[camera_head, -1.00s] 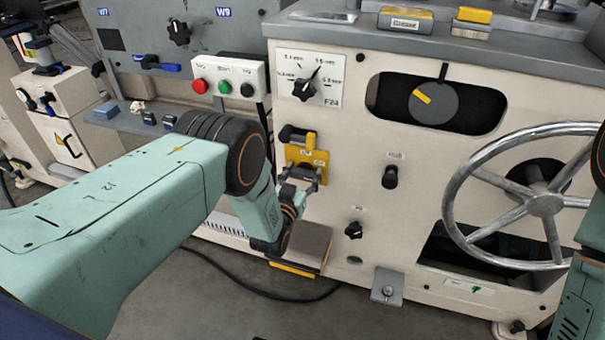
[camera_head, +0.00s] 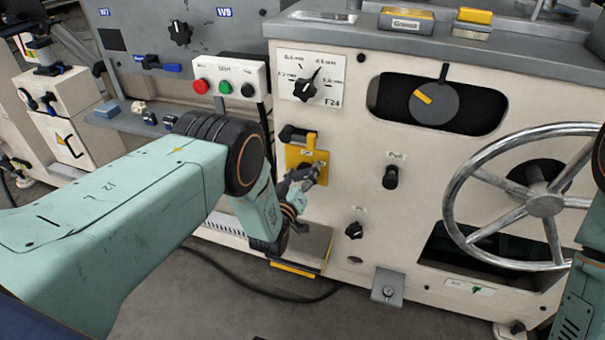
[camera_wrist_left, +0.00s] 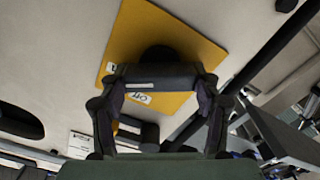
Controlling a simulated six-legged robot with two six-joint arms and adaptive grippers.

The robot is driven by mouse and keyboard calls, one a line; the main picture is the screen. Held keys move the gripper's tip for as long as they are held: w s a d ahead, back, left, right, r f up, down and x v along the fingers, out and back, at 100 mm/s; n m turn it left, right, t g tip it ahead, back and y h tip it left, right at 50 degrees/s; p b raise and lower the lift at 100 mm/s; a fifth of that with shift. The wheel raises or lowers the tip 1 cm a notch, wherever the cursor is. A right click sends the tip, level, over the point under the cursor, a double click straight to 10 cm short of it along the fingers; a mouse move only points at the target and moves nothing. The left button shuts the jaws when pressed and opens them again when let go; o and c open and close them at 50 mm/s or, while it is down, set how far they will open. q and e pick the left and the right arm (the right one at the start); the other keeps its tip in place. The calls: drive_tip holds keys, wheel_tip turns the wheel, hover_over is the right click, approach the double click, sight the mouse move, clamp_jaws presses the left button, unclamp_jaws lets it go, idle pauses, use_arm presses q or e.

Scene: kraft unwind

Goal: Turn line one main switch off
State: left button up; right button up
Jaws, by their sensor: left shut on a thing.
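The switch sits on a yellow plate (camera_head: 293,157) on the front of the cream machine. In the left wrist view the plate (camera_wrist_left: 195,48) carries a round black hub and a black bar handle (camera_wrist_left: 155,75). In the head view the handle is mostly hidden by the fingers. My right gripper is out of view.
A black knob (camera_head: 390,177) and a large metal handwheel (camera_head: 545,205) are to the right. A button box (camera_head: 228,86) with red, green and black buttons is up left. A dial (camera_head: 305,88) is above. A small black knob (camera_head: 354,230) is below right.

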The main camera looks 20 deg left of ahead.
use_arm(q)
drive_tip(key=n, duration=0.6)
drive_tip(key=shift+a+f+n, duration=0.1)
drive_tip(key=shift+n, duration=0.2)
drive_tip(key=n, duration=0.5)
drive_tip(key=shift+f, duration=0.1)
drive_tip(key=shift+n, duration=0.3)
drive_tip(key=o, duration=1.2)
drive_tip(key=shift+c, duration=0.2)
drive_tip(key=s, duration=1.2)
drive_tip(key=shift+a, duration=0.25)
